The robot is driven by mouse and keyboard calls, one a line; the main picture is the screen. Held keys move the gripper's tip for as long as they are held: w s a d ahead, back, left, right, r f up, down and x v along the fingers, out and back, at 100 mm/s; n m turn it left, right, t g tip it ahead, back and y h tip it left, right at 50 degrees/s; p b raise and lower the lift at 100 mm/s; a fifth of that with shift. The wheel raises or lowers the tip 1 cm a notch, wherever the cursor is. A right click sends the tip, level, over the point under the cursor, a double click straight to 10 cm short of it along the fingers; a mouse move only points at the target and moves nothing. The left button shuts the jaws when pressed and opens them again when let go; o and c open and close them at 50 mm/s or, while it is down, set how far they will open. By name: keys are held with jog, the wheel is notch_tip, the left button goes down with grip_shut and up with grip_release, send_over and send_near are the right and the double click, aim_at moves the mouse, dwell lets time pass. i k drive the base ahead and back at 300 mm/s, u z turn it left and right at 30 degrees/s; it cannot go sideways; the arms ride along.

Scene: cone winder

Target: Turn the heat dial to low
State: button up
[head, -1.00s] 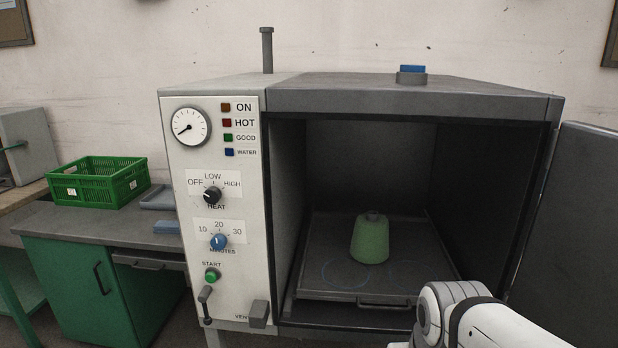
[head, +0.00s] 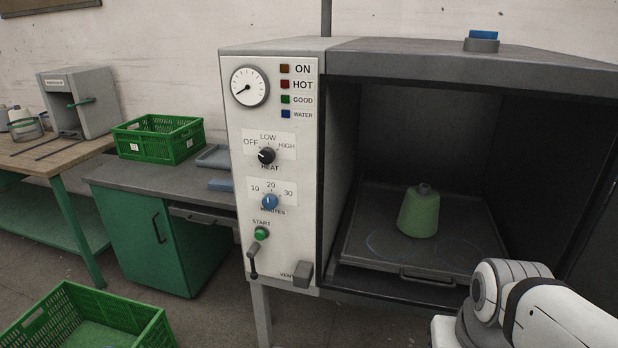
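The heat dial (head: 266,156) is a black knob on the white control panel (head: 245,120) of the steamer, under the marks OFF, LOW and HIGH. Its light pointer mark is on the left side, toward OFF. The blue minutes dial (head: 269,202) is below it, and the green start button (head: 261,233) lower still. White and grey links of my arm show at the lower right, in front of the open chamber. My gripper is out of the picture.
A green yarn cone (head: 418,211) stands on the tray (head: 370,215) inside the open chamber. A lever (head: 253,262) and vent knob (head: 303,273) project from the lower panel. Green crates stand on the bench (head: 158,138) and at lower left (head: 90,318). Floor before the panel looks clear.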

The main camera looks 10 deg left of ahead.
aim_at(265, 156)
jog(key=z, duration=0.35)
jog(key=k, duration=1.15)
jog(key=u, duration=0.35)
jog(key=i, duration=1.45)
